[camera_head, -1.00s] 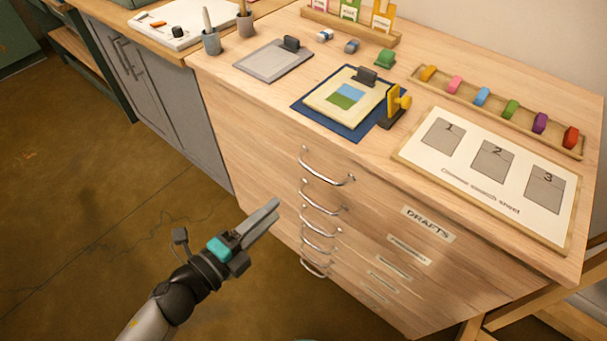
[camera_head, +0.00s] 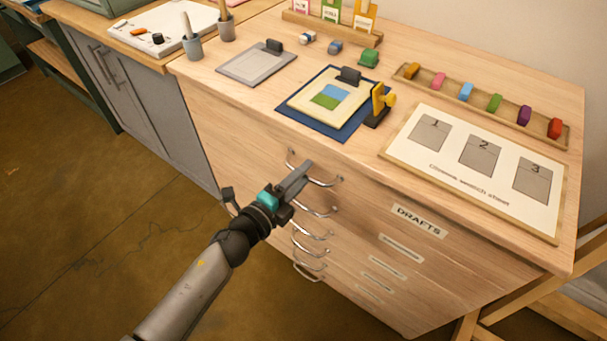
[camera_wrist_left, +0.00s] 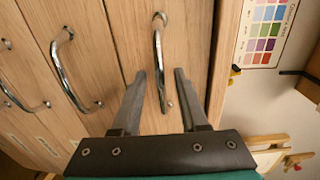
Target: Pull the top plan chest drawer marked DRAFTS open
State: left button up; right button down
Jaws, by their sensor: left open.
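The top drawer (camera_head: 365,192) of the wooden plan chest bears the DRAFTS label (camera_head: 418,221) and looks shut, flush with the chest front. Its curved metal handle (camera_head: 325,182) is partly hidden behind my left gripper (camera_head: 303,170). In the left wrist view, my left gripper (camera_wrist_left: 160,76) is open, with one finger on each side of the top handle (camera_wrist_left: 158,48). The handle lies between the fingers in that view, and I see no finger closed on it. My right gripper is not in view.
Several lower handles (camera_head: 310,231) sit below the top one. The chest top (camera_head: 230,98) holds a clipboard (camera_head: 257,62), a blue mat (camera_head: 345,132), a numbered sheet (camera_head: 470,160) and a rack of coloured blocks (camera_head: 480,107). Open floor (camera_head: 90,220) lies in front.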

pick_arm(q)
jog(key=shift+w+d, duration=0.2)
jog(key=shift+w, duration=0.05)
grip_shut()
dwell(1.4)
